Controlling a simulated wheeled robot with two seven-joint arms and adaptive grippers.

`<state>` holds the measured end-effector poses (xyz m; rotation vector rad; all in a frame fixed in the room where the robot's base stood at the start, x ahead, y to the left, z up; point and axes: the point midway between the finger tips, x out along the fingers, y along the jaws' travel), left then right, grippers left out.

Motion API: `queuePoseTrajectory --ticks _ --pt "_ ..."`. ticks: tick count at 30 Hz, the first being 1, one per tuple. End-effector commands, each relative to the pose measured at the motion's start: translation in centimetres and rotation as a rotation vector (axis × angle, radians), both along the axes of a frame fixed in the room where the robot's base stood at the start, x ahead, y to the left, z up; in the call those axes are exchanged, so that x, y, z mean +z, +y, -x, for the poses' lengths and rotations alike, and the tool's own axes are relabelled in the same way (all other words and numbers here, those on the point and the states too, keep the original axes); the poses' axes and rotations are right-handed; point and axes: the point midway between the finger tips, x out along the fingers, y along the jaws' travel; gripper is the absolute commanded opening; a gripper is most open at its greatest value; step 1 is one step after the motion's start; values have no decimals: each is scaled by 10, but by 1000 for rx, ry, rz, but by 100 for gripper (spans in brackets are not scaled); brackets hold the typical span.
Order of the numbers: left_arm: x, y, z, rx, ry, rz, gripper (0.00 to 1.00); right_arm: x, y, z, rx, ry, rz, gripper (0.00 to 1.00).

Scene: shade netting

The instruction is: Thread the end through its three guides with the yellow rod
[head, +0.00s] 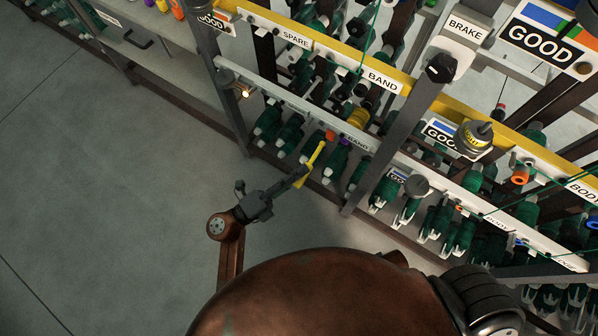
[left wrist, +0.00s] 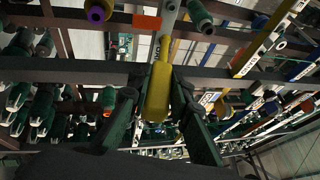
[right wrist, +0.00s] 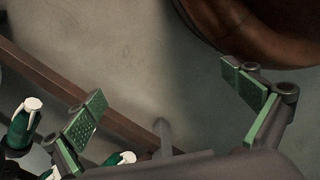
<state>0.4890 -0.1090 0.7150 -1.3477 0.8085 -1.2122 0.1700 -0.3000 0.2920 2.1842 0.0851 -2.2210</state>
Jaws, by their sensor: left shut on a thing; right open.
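My left gripper (head: 296,178) is shut on the yellow rod (head: 312,162) and holds it in front of the lower rack. In the left wrist view the rod (left wrist: 157,88) lies between the two fingers (left wrist: 156,104) and points up toward the rack. An orange piece (head: 329,135) and a purple piece (head: 344,140) sit just beyond the rod's tip. They also show as an orange tag (left wrist: 147,21) and a purple-ended spool (left wrist: 98,12). I cannot make out the thread end or which parts are its guides. My right gripper (right wrist: 172,112) is open and empty.
The rack of green spools (head: 291,135) runs diagonally across the upper right, with a grey upright post (head: 392,150). Grey floor (head: 100,200) at left is clear.

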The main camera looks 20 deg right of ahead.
Motion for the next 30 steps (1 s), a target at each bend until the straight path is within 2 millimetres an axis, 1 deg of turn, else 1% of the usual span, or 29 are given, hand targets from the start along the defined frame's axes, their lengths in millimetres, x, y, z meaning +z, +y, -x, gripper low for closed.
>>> queuePoseTrajectory --ticks 8,12,16,23,30 --pt "1 1 0 0 -1 0 0 0 1 4 -1 -1 -1 100" --pt "1 1 1 -1 -2 -2 0 -5 0 8 -1 0 0 100" --pt "3 -6 -4 0 -2 0 0 -14 -2 16 -3 16 2 100" --pt "6 -16 -12 0 -2 0 0 -16 -5 11 -4 5 6 100" --pt "9 -25 -19 0 -1 1 0 -22 -6 14 -3 8 7 100"
